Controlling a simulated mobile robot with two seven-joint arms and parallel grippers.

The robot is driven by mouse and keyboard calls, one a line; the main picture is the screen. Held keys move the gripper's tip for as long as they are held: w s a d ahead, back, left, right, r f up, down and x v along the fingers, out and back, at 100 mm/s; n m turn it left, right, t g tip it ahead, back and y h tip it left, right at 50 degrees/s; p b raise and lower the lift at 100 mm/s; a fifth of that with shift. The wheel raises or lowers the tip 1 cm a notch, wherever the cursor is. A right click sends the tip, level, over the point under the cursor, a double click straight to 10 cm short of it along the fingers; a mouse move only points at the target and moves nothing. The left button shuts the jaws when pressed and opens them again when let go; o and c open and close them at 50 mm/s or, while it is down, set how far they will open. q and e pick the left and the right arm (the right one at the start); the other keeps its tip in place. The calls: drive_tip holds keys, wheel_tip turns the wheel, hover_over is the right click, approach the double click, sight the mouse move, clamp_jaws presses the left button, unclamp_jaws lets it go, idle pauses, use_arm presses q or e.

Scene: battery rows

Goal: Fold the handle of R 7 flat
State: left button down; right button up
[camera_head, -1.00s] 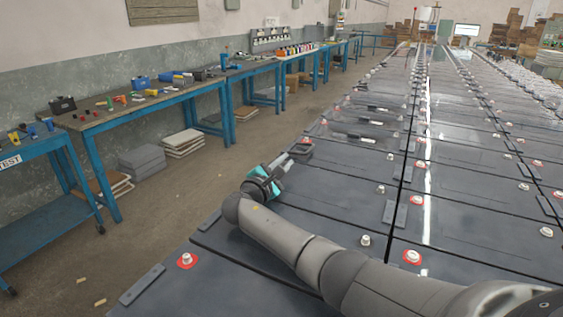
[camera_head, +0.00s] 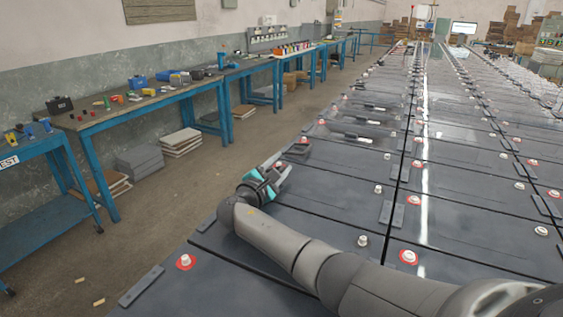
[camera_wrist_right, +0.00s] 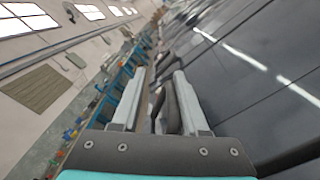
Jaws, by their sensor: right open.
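My right gripper (camera_head: 279,165) is at the left edge of the battery rows in the head view, its fingers spread and pointing away from me. A dark handle (camera_head: 297,149) is just beyond the fingertips, on a battery near a red-ringed terminal. In the right wrist view a dark upright piece, apparently this handle (camera_wrist_right: 168,108), shows between the two pale fingers (camera_wrist_right: 158,100), closer to the right one. I cannot tell whether it touches that finger. No R 7 label is readable. My left gripper is not in view.
Dark battery tops (camera_head: 300,215) with white terminals, some red-ringed (camera_head: 185,262), fill the right side. More dark handles (camera_head: 365,138) lie farther along the row. A bare floor aisle (camera_head: 190,200) separates the batteries from blue workbenches (camera_head: 150,107) along the wall.

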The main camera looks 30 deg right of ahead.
drive_tip(key=p+v, duration=0.7)
drive_tip(key=v, duration=0.6)
drive_tip(key=shift+s+a, duration=0.3)
drive_tip(key=shift+a, duration=0.25)
